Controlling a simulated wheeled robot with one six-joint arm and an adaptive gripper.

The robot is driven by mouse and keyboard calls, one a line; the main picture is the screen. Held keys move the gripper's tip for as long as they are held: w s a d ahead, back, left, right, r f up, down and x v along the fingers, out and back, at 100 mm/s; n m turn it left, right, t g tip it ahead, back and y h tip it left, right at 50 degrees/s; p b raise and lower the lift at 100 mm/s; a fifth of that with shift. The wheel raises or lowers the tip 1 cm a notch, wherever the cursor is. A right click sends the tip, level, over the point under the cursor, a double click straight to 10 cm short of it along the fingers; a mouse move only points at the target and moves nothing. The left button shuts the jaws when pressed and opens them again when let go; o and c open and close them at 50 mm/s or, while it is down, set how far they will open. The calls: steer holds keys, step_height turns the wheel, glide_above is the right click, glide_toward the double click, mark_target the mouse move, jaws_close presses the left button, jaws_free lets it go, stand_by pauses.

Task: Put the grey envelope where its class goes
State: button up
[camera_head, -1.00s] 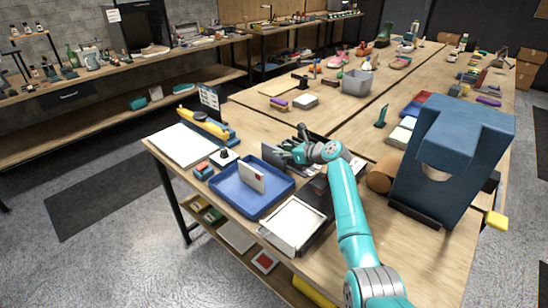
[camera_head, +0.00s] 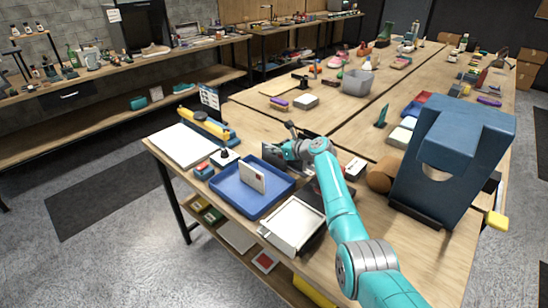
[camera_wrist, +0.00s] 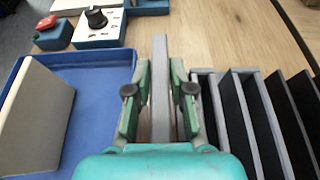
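The grey envelope (camera_wrist: 160,75) shows edge-on in the wrist view, as a thin upright strip between the fingers. My gripper (camera_wrist: 160,105) is shut on it, with a green-sided finger against each face. In the head view my gripper (camera_head: 281,152) is above the table, just behind the blue tray (camera_head: 240,206). A rack with upright dark slots and grey dividers (camera_wrist: 238,110) stands right of the held envelope in the wrist view. My arm hides much of this rack in the head view. The envelope's lower end is hidden by my gripper.
A white envelope (camera_head: 252,177) stands upright in the blue tray, left of my gripper. A small box with a black knob (camera_head: 224,158) and a red-topped block (camera_head: 204,170) sit beside the tray. A white open box (camera_head: 294,224) lies at the front edge. A large blue stand (camera_head: 450,150) rises at right.

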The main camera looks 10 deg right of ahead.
jaws_close()
steer(key=shift+r, duration=0.1)
step_height(320, 180, up, 10)
steer(key=shift+f, duration=0.1)
stand_by(0.4)
